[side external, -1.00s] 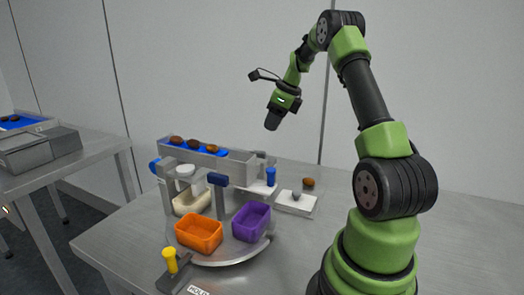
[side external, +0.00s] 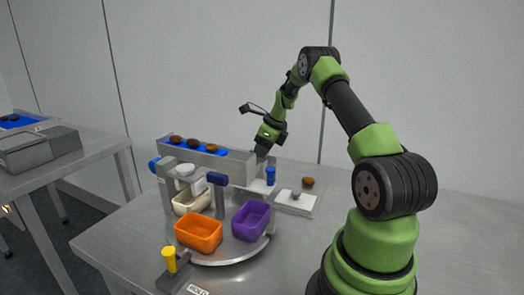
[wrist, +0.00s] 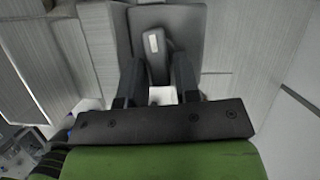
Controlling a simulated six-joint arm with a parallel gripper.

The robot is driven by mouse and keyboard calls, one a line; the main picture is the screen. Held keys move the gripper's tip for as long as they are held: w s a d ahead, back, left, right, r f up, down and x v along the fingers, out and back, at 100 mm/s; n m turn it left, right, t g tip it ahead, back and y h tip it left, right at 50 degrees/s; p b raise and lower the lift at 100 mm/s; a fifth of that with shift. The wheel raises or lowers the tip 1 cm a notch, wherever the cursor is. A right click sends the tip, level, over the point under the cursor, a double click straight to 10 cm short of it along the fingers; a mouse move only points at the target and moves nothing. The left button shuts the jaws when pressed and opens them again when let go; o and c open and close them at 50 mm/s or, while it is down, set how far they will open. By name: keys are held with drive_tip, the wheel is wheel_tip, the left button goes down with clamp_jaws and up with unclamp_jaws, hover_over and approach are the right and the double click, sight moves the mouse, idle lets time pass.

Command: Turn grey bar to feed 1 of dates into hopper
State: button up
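The grey bar (wrist: 157,62) shows in the wrist view, with a small pale plate on its upper part. My gripper (wrist: 158,68) has its two dark fingers apart, one on each side of the bar. I cannot tell whether they touch it. In the side view my gripper (side external: 262,154) points down at the right end of the grey feeder trough (side external: 238,165), and the bar is hidden there. Three brown dates (side external: 193,143) lie in a row on the trough's blue strip. The hopper cannot be made out for certain.
An orange bin (side external: 198,233), a purple bin (side external: 251,221) and a cream bin (side external: 190,203) stand on a round turntable. A yellow knob (side external: 169,260) is at the front. A white plate (side external: 298,206) and a loose date (side external: 308,182) lie right of the trough.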

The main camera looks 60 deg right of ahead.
drive_tip(key=shift+c, duration=0.4)
clamp_jaws()
drive_tip(key=shift+n, duration=0.3)
drive_tip(key=n, duration=0.1)
drive_tip(key=n+y, duration=0.1)
drive_tip(key=n, duration=0.1)
drive_tip(key=shift+w+d+g, duration=0.1)
drive_tip(key=shift+d+g, duration=0.2)
drive_tip(key=shift+w+d+n+g+y, duration=0.1)
drive_tip(key=shift+n+g+y, duration=0.2)
drive_tip(key=shift+n, duration=0.55)
drive_tip(key=shift+d+n+g+y, duration=0.1)
drive_tip(key=shift+n+y, duration=0.3)
drive_tip(key=shift+n, duration=0.45)
drive_tip(key=shift+r, duration=0.1)
